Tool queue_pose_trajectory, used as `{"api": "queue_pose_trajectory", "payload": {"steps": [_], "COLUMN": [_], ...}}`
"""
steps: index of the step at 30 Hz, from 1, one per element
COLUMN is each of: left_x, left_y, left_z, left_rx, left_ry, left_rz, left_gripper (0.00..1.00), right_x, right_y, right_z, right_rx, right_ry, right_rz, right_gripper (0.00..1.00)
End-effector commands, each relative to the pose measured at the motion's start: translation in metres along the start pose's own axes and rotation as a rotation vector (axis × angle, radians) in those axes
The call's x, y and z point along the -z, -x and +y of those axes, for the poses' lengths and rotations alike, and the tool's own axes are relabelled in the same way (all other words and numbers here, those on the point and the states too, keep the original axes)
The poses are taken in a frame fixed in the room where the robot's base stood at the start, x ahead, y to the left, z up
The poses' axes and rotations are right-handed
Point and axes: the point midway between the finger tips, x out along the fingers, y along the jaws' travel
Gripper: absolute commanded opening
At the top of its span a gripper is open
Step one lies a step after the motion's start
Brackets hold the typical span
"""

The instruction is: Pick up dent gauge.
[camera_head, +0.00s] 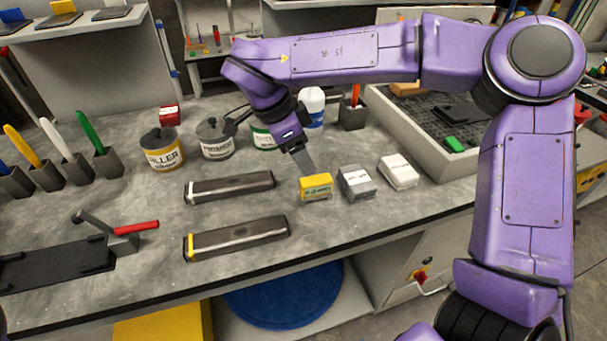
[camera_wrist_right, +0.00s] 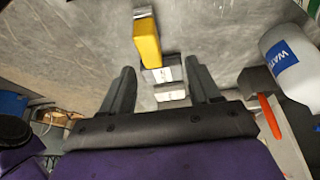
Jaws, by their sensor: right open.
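No object is readably marked as the dent gauge, and I cannot tell which one it is. A yellow block with a label (camera_head: 316,188) stands on the grey bench, beside a grey block (camera_head: 357,183) and a white block (camera_head: 399,172). My right gripper (camera_head: 306,166) hangs just above and behind the yellow block, pointing down. In the right wrist view its fingers (camera_wrist_right: 161,84) are spread and empty, with the yellow block (camera_wrist_right: 147,42) ahead of them. Two long dark metal bars (camera_head: 230,187) (camera_head: 237,238) lie left of it. My left gripper is out of view.
Filler (camera_head: 162,150) and primer (camera_head: 215,140) cans stand behind the bars. A water bottle (camera_wrist_right: 290,62) stands close beside my right gripper. A black clamp-like tool with a red handle (camera_head: 122,232) is at left. A grey tray (camera_head: 440,128) is at right.

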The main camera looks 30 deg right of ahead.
Motion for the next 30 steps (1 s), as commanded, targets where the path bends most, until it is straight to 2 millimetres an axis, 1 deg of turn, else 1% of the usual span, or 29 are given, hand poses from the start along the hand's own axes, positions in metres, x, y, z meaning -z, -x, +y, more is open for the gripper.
{"api": "queue_pose_trajectory", "payload": {"steps": [1,3,6,8,15,18,24,25,26,27,29,30], "left_x": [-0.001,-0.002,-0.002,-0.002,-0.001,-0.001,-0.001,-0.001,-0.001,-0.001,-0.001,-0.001], "left_y": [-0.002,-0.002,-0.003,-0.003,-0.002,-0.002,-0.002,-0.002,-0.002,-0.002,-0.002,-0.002], "left_z": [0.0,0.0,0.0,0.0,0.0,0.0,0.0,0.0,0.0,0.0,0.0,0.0], "left_rx": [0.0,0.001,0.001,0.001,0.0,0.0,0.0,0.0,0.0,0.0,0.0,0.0], "left_ry": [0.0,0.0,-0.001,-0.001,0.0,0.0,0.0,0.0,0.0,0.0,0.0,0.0], "left_rz": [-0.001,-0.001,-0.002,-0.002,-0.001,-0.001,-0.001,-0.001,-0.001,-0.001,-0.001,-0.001], "left_gripper": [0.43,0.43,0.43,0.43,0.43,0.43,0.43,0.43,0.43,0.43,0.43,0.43], "right_x": [-0.001,-0.002,-0.003,-0.003,-0.005,-0.004,-0.004,-0.004,-0.004,-0.004,-0.004,-0.004], "right_y": [-0.012,-0.025,-0.04,-0.045,-0.086,-0.096,-0.098,-0.098,-0.098,-0.097,-0.097,-0.097], "right_z": [0.001,0.001,-0.001,-0.001,0.006,0.006,0.005,0.005,0.005,0.005,0.005,0.005], "right_rx": [-0.006,-0.005,-0.004,-0.004,-0.005,-0.004,-0.002,-0.002,-0.002,-0.002,-0.002,-0.002], "right_ry": [0.002,0.004,0.005,0.004,0.003,0.0,0.0,0.0,0.0,0.0,0.0,0.0], "right_rz": [-0.001,0.0,0.001,0.002,0.001,0.002,0.002,0.002,0.002,0.002,0.002,0.002], "right_gripper": [0.62,0.62,0.62,0.62,0.62,0.62,0.62,0.58,0.49,0.36,0.16,0.03]}}
